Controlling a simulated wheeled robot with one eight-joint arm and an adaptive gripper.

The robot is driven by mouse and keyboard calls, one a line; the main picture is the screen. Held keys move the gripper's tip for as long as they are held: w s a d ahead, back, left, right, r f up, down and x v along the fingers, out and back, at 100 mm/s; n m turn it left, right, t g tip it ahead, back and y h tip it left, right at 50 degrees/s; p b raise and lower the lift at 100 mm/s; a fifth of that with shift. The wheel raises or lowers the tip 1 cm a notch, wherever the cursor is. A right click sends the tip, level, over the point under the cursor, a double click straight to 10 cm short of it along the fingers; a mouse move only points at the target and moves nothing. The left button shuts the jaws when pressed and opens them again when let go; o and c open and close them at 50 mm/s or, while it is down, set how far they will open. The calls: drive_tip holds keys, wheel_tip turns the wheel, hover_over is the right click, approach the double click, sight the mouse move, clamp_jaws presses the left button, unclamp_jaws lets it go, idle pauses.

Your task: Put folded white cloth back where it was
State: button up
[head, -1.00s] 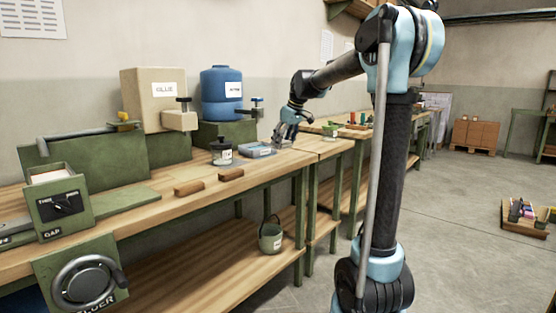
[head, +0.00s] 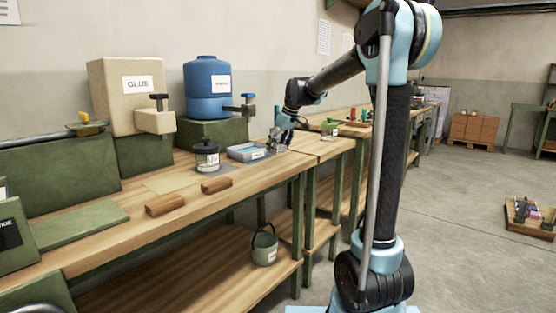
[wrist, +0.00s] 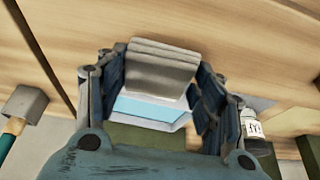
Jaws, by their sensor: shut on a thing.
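The folded cloth (wrist: 163,62) looks grey-white and layered in the wrist view. It sits between the two fingers of my gripper (wrist: 160,78), which is shut on it. In the head view my gripper (head: 280,140) is low over the bench, just right of a shallow tray with blue contents (head: 247,153). The cloth is too small there to make out clearly. In the wrist view the tray (wrist: 150,108) shows just below the cloth in the picture. I cannot tell whether the cloth touches the bench.
A lidded jar (head: 207,156) stands left of the tray and also shows in the wrist view (wrist: 254,128). Two wooden blocks (head: 166,205) (head: 216,185) lie near the bench's front edge. A blue drum (head: 207,85) and a GLUE container (head: 125,95) stand behind.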

sight(278, 164)
drive_tip(key=shift+f, duration=2.45)
drive_tip(key=o, duration=1.1)
drive_tip(key=v, duration=1.2)
drive_tip(key=s+d+f+m+h, duration=0.1)
drive_tip(key=s+d+f+m, duration=0.2)
drive_tip(key=s, duration=0.4)
drive_tip(key=s+d+f, duration=0.4)
drive_tip(key=s+d, duration=0.2)
drive_tip(key=s, duration=0.1)
drive_tip(key=s+d+f+m+h, duration=0.1)
drive_tip(key=s+d+f+m, duration=0.1)
drive_tip(key=s+d+f, duration=0.3)
drive_tip(key=s+d+f+m, duration=0.2)
drive_tip(key=s+d+f, duration=0.1)
drive_tip(key=s+f, duration=0.4)
drive_tip(key=s+d+f+m+h, duration=0.1)
drive_tip(key=s+d+f+m, duration=0.1)
drive_tip(key=s+f, duration=0.5)
drive_tip(key=s+m, duration=0.1)
drive_tip(key=s, duration=0.3)
drive_tip(key=shift+s+d+f+h, duration=0.3)
drive_tip(key=shift+s+d, duration=0.05)
